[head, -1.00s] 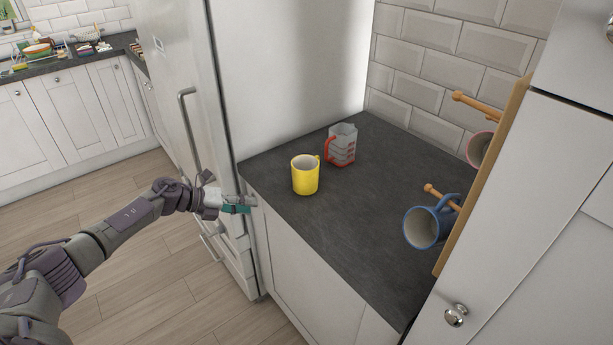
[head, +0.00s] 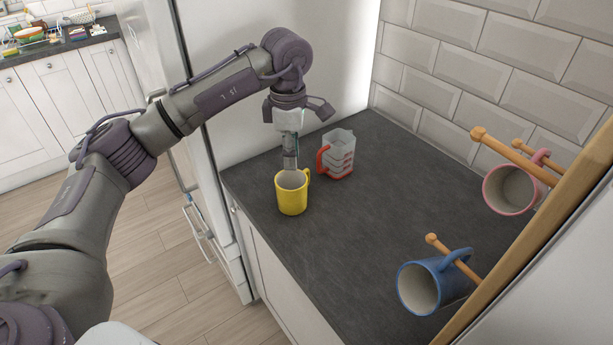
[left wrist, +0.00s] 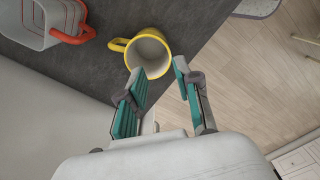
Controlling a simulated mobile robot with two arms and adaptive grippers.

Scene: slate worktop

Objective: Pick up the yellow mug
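The yellow mug (head: 292,195) stands upright on the dark worktop (head: 340,260) near its left edge, its handle toward the upper right. My left gripper (head: 290,166) points down at the mug's far rim in the head view. In the left wrist view the left gripper (left wrist: 157,72) has its two teal-padded fingers apart, with nothing held between them. The mug (left wrist: 150,50) shows just beyond the fingertips, its opening facing the camera. I cannot tell whether a finger touches the rim. My right gripper is in neither view.
A clear measuring jug with a red handle (head: 338,155) stands close behind the mug, to the right. A blue mug (head: 420,289) and a pink mug (head: 508,189) hang on wooden pegs at the right. The worktop's middle is clear.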

